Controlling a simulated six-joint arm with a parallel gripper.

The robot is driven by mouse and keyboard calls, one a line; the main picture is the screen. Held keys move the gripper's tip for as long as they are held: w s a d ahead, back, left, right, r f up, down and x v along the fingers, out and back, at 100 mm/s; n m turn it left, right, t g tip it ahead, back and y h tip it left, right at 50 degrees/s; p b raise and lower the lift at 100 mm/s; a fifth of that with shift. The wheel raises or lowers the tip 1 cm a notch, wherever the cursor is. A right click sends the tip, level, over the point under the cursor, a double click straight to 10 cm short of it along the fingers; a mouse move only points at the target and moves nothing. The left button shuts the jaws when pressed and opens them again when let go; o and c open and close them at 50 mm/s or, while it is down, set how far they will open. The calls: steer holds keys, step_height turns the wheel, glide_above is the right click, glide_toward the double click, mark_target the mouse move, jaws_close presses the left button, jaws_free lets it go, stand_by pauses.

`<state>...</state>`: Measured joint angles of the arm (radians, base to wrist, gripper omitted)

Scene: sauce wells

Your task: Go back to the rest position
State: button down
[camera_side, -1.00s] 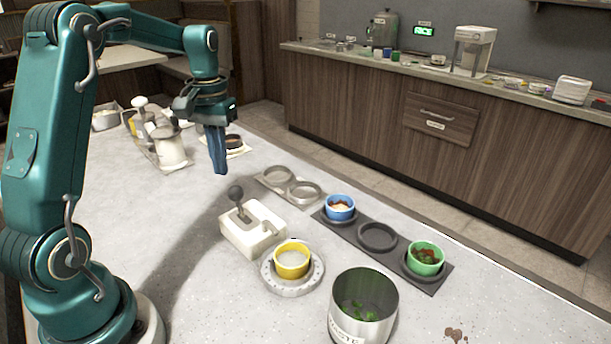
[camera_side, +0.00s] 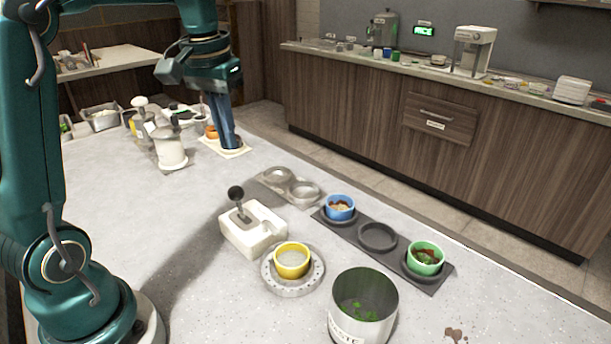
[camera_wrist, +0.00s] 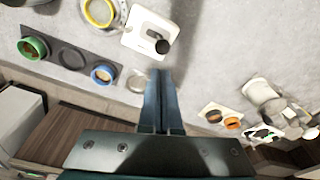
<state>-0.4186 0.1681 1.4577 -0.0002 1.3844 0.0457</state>
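My gripper (camera_side: 229,146) hangs with its blue fingers pointing down, high over the far part of the grey counter (camera_side: 110,210). In the side view its tips overlap a small pale mat (camera_side: 240,153) with an orange cup (camera_side: 211,132); I cannot tell the height between them. In the wrist view the two fingers (camera_wrist: 160,75) lie side by side, shut, with nothing seen between them. A yellow cup (camera_side: 292,262) stands on a round grey base. A blue cup (camera_side: 340,209) and a green cup (camera_side: 425,259) stand in the dark tray's end wells; its middle well is empty.
A white block with a dark-knobbed lever (camera_side: 262,236), an empty two-well tray (camera_side: 268,186) and a metal waste bin (camera_side: 372,318) stand on the counter. White pump dispensers (camera_side: 170,152) stand left of the gripper.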

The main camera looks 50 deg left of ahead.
steer(key=s+d+r+m+t, duration=0.2)
steer(key=s+d+m+t, duration=0.1)
steer(key=s+d, duration=0.5)
steer(key=s+d+f+m+t, duration=0.1)
steer(key=s+d+f, duration=0.2)
steer(key=f, duration=0.2)
steer(key=shift+s+d+f+h, duration=0.3)
steer(key=shift+s+d+f, duration=0.05)
steer(key=shift+d+f, duration=0.05)
